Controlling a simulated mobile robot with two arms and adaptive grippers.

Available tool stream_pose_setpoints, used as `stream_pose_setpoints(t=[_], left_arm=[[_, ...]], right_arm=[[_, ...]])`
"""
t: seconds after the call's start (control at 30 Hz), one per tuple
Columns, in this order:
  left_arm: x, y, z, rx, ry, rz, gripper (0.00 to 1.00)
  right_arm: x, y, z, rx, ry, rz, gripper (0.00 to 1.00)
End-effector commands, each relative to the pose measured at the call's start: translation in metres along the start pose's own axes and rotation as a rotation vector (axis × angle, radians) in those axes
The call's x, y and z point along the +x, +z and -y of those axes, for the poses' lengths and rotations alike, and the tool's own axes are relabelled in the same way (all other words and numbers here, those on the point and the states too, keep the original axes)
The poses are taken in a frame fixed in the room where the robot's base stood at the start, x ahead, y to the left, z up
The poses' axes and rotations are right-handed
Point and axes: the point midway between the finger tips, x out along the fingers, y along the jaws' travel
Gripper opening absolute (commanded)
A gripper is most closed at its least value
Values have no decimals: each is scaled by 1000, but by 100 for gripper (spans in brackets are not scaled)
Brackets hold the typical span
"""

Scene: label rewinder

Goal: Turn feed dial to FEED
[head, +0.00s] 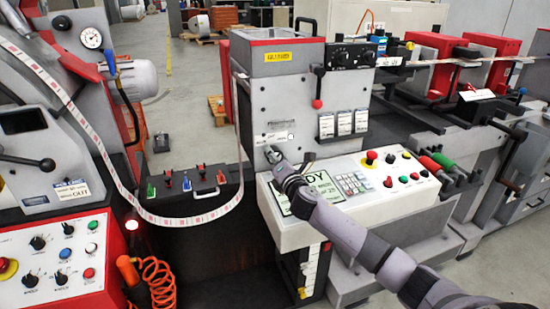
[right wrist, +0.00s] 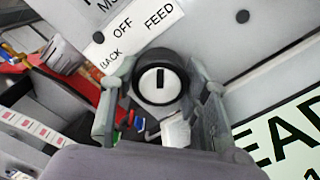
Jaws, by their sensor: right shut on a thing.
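The feed dial (right wrist: 158,92) is a round black knob with a white face and a short dark pointer bar. In the right wrist view the bar stands upright, its upper end toward the word FEED on the white label plate (right wrist: 136,32), which also reads OFF and BACK. My right gripper (right wrist: 160,68) has a finger on either side of the dial and is shut on it. In the head view my right gripper (head: 273,155) is at the grey front panel, just below the label plate (head: 273,138), and mostly hides the dial. My left gripper is not in view.
A sloped white console (head: 405,198) with buttons and a display lies below and right of the dial; my right arm passes over it. A red-knobbed lever (head: 317,103) stands above right. A printed label web (head: 105,160) hangs in a loop at left.

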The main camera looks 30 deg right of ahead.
Motion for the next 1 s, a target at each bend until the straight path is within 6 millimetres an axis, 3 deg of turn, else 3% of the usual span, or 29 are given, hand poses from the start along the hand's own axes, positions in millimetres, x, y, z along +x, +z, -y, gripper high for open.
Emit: stream_pose_setpoints(t=[0.1,0.13,0.4,0.77,1.0], left_arm=[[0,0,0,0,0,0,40],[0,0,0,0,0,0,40],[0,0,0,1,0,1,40],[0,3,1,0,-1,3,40],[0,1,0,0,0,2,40]], right_arm=[[0,0,0,4,-1,0,14],[0,0,0,4,-1,0,44],[0,0,0,2,-1,0,62],[-3,0,0,0,0,0,62],[-39,-1,1,-1,0,-3,62]])
